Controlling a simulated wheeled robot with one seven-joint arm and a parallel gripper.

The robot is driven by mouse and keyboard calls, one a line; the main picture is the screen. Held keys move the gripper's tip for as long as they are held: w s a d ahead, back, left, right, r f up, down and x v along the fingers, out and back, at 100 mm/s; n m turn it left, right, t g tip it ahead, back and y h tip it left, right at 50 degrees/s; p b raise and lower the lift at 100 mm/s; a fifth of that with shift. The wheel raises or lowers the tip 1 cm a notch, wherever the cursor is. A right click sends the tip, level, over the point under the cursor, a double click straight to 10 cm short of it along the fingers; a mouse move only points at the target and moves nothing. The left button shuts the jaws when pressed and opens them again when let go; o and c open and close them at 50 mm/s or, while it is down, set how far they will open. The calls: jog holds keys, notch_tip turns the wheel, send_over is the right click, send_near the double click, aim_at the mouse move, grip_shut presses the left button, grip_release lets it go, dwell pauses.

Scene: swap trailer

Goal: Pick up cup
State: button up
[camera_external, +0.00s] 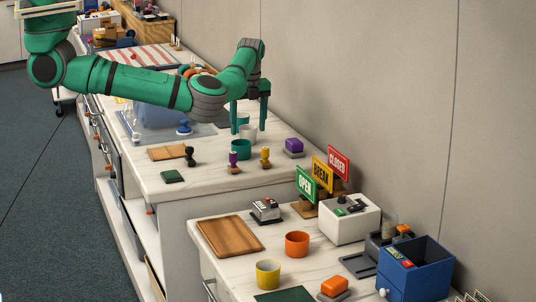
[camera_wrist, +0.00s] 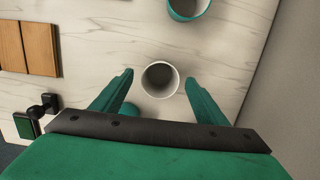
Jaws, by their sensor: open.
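A white cup (camera_wrist: 160,79) stands upright on the pale counter, and it also shows in the external view (camera_external: 248,133). My gripper (camera_wrist: 159,77) is open and points down over it; it also shows in the external view (camera_external: 249,128). In the wrist view the cup appears between the two fingertips, with a gap on each side. How far the fingertips reach down beside it is hard to tell. A teal cup (camera_wrist: 187,8) stands beyond it at the top. Another teal cup (camera_external: 241,150) stands on the near side, partly hidden by my gripper in the wrist view.
Purple (camera_external: 233,160) and yellow (camera_external: 265,157) stamps stand near the near teal cup. A wooden board (camera_wrist: 28,47), a black stamp (camera_external: 190,156) and a green pad (camera_external: 172,176) lie left. The wall (camera_external: 340,70) rises close on the right. A second counter holds orange (camera_external: 297,244) and yellow cups.

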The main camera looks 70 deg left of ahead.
jog(key=shift+a+f, duration=0.15)
jog(key=shift+f, duration=0.75)
jog(key=c, duration=1.2)
jog(key=shift+r, duration=0.15)
jog(key=shift+w+r, duration=0.1)
jog(key=shift+r, duration=0.55)
jog(key=s+d+r, duration=0.1)
jog(key=s+r, duration=0.2)
jog(key=s, duration=0.1)
jog(key=s+d+r, duration=0.1)
jog(key=s+r, duration=0.3)
jog(key=s, duration=0.1)
jog(key=s+d+r, duration=0.1)
jog(key=s+r, duration=0.3)
jog(key=shift+s+d+r, duration=0.25)
jog(key=shift+s+d, duration=0.05)
jog(key=shift+d, duration=0.1)
